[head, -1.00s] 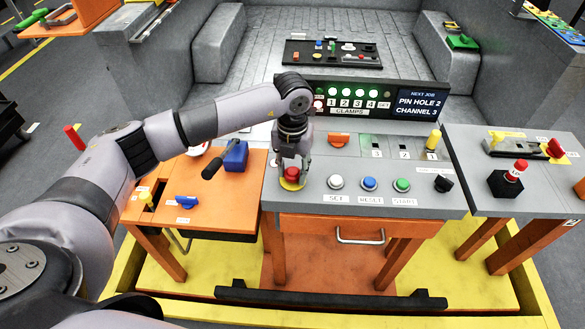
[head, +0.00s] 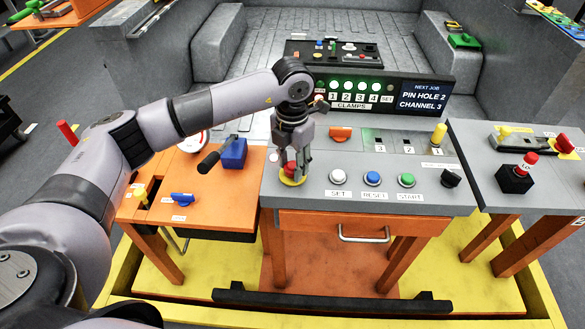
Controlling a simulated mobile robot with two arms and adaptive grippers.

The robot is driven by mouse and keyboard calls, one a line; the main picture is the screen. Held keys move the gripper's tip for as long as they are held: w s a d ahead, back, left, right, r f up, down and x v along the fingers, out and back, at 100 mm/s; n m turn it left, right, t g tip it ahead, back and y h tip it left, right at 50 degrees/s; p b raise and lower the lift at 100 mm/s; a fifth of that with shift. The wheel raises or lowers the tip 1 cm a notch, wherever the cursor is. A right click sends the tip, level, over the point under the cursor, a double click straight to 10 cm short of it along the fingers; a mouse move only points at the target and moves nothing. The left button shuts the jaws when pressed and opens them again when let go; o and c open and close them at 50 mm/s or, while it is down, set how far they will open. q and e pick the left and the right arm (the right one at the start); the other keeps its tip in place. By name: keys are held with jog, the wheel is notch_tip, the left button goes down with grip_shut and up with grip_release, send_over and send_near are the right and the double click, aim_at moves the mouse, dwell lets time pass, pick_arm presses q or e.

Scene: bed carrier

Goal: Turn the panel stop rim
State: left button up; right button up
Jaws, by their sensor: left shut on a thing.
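The panel stop is a red mushroom button (head: 289,169) on a yellow round base (head: 292,180), at the left front corner of the grey panel (head: 315,188). My left gripper (head: 293,167) reaches down over it from above. Its fingers are shut on the red rim and hide part of the button. The right gripper does not show in the head view.
To the right on the panel are a white (head: 338,177), a blue (head: 372,178) and a green button (head: 406,180), then a black knob (head: 451,178). An orange knob (head: 341,133) sits behind. A blue block with a dark handle (head: 233,153) stands on the orange table to the left.

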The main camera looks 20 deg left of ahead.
pick_arm(q)
jog(key=shift+m+b, duration=1.1)
jog(key=shift+m, duration=0.5)
jog(key=o, duration=1.1)
jog(key=shift+o, duration=0.2)
notch_tip(320, 180, up, 12)
jog(key=shift+f, duration=0.1)
